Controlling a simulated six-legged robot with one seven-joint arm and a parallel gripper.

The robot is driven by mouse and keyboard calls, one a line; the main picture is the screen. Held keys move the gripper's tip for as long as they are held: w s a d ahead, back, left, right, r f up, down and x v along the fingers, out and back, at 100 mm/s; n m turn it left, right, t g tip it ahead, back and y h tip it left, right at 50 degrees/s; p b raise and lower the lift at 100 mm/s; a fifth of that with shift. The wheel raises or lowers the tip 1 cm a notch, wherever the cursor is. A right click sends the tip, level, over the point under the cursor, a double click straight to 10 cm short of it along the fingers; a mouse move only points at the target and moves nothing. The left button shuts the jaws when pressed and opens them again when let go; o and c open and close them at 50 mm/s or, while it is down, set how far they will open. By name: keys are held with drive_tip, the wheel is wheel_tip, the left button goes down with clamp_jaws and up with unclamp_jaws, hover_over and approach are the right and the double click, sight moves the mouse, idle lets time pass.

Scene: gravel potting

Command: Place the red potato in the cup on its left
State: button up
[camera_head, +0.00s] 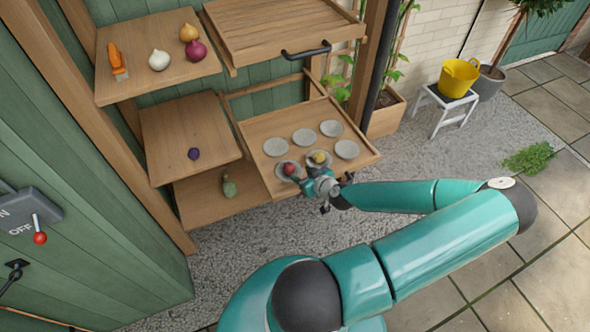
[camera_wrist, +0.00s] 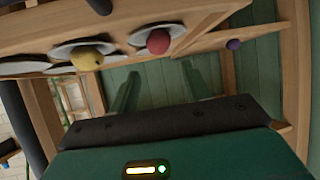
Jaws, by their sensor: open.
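The red potato (camera_head: 289,169) sits on the front-left grey round cup of the pulled-out wooden drawer (camera_head: 290,119). It also shows in the wrist view (camera_wrist: 158,41). A yellow potato (camera_head: 319,157) sits on the front-middle cup, and in the wrist view (camera_wrist: 87,57) it is left of the red one. The front-right cup (camera_head: 347,149) and the back-row cups (camera_head: 276,147) (camera_head: 304,138) (camera_head: 331,128) are empty. My gripper (camera_head: 313,181) is open and empty at the drawer's front edge, close beside the red potato. Its fingertips are hard to make out.
A closed drawer with a dark handle (camera_head: 306,51) is above. Shelves on the left hold a carrot (camera_head: 117,60), onions (camera_head: 159,60), a purple vegetable (camera_head: 193,154) and a green one (camera_head: 229,187). A yellow bucket (camera_head: 459,77) stands on a stool at right.

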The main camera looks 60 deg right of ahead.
drive_tip(key=a+r+n+g+y, duration=0.2)
drive_tip(key=a+n+g+y, duration=0.2)
drive_tip(key=a+g, duration=0.3)
drive_tip(key=w+a+r+g+h, duration=0.15)
drive_tip(key=a+r, duration=0.25)
drive_tip(key=r, duration=0.4)
drive_tip(key=w+a+r+h, duration=0.1)
drive_tip(key=w+a+r, duration=0.2)
drive_tip(key=a+r, duration=0.35)
drive_tip(key=w+a+r+g+h, duration=0.1)
drive_tip(key=w+a+r, duration=0.15)
drive_tip(key=r, duration=0.75)
drive_tip(key=s+a+r+t+y, duration=0.1)
drive_tip(key=s+a+r, duration=0.2)
drive_tip(key=a+r, duration=0.4)
drive_tip(key=s+a+r+t+y, duration=0.2)
drive_tip(key=a+r, duration=0.5)
drive_tip(key=a, duration=0.4)
drive_tip(key=shift+s+a+r, duration=0.3)
drive_tip(key=shift+s+r, duration=0.05)
drive_tip(key=shift+s, duration=0.4)
drive_tip(key=shift+t+y, duration=0.25)
